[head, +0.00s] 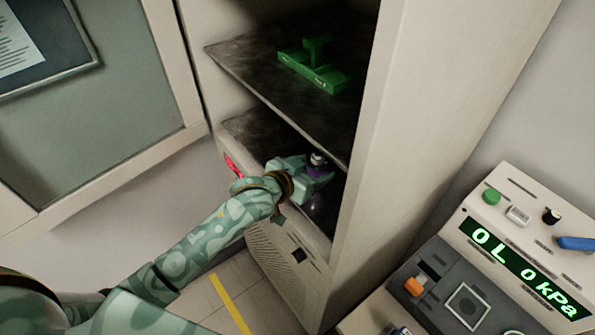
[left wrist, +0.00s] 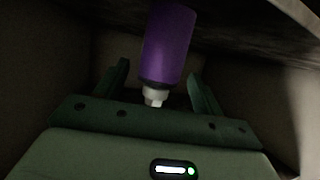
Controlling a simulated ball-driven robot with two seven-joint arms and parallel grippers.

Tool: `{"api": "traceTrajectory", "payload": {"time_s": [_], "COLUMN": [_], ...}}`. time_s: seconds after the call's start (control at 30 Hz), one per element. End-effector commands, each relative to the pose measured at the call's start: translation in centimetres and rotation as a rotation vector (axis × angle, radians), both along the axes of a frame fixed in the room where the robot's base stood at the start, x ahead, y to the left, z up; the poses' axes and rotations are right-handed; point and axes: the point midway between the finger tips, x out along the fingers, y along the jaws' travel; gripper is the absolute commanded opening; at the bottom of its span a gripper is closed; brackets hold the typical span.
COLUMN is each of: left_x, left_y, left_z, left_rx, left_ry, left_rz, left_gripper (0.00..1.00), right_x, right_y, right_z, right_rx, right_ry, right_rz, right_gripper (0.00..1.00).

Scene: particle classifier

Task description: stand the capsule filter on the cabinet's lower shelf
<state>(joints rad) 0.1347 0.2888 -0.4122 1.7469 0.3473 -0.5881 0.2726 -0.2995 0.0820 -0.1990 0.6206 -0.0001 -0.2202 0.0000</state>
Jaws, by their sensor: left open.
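The capsule filter (head: 317,172), purple with a pale grey end, looks upright inside the cabinet (head: 380,130), at its lower shelf (head: 250,130). Its foot is partly hidden by my gripper. My left gripper (head: 316,178) reaches into the cabinet below the upper shelf and is open around the filter. In the left wrist view the purple body (left wrist: 168,45) and its white end lie between the two spread fingers of my left gripper (left wrist: 161,85), with a gap on each side. I cannot tell whether a finger touches it. My right gripper is out of view.
The upper shelf (head: 240,62) is close above my left gripper and carries a green block-like fixture (head: 315,72). The cabinet's side wall is close on the right. An open door (head: 100,130) stands left. A console (head: 500,260) with a green readout stands at lower right.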

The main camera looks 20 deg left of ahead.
Motion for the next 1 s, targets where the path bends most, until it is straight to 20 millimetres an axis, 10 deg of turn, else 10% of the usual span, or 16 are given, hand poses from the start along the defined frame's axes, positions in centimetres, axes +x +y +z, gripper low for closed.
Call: {"api": "traceTrajectory", "payload": {"time_s": [0.4,1.0], "left_x": [-6.5,-6.7], "left_y": [2.7,2.7], "left_z": [2.6,2.7], "left_rx": [0.000,0.000], "left_ry": [0.001,0.000], "left_rz": [0.000,0.000], "left_gripper": [0.69,0.69], "right_x": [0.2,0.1], "right_y": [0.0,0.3], "right_z": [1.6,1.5], "right_rx": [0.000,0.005], "right_ry": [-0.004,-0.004], "right_rz": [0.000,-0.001], "right_gripper": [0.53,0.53]}}
